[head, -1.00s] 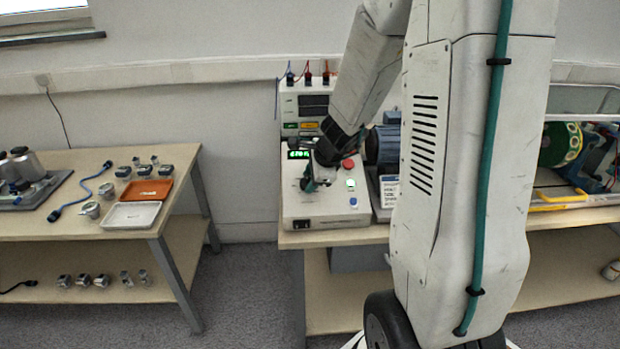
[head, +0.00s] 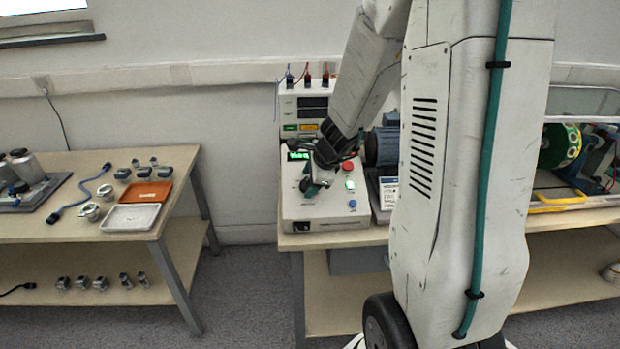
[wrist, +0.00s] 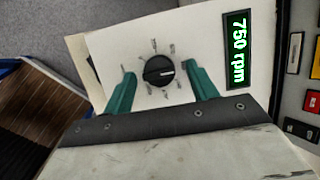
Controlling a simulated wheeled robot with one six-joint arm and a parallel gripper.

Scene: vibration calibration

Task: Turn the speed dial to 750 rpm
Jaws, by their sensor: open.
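The speed dial (wrist: 159,71) is a round black knob with a pale pointer line, ringed by tick marks on a white panel. My gripper (wrist: 160,88) has its two teal fingers open, one on each side of the dial, with a visible gap to it on both sides. The green display (wrist: 236,48) beside it reads 750 rpm in the wrist view. In the head view the control box (head: 320,213) stands on the bench, with my gripper (head: 311,188) low over its panel.
A blue motor (head: 383,147) stands close on the right. A side table (head: 75,228) with sensors and trays is at the left, across a floor gap.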

